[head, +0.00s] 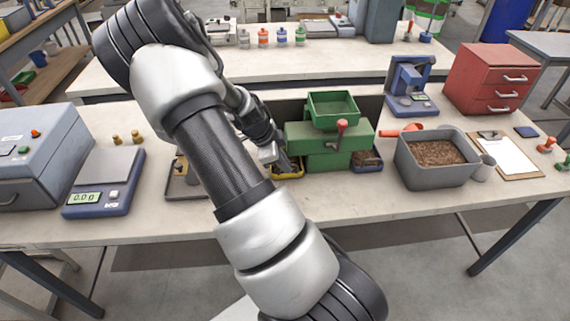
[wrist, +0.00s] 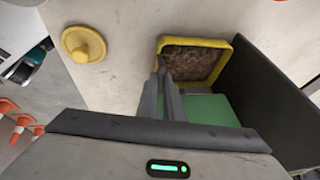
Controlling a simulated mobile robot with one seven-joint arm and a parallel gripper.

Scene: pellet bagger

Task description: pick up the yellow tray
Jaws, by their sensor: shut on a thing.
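The yellow tray (head: 290,176) sits at the left foot of the green bagger (head: 325,138), partly hidden behind my gripper in the head view. In the wrist view the yellow tray (wrist: 193,40) is square with a yellow rim and holds brown pellets. My gripper (head: 281,164) reaches down to its left side. In the wrist view my gripper's fingers (wrist: 163,72) are close together and shut on the tray's near left rim. I cannot tell whether the tray touches the bench.
A blue tray (head: 367,162) with pellets lies right of the bagger. A grey bin (head: 437,160) of pellets stands farther right. A dark panel (wrist: 265,90) borders the yellow tray closely.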

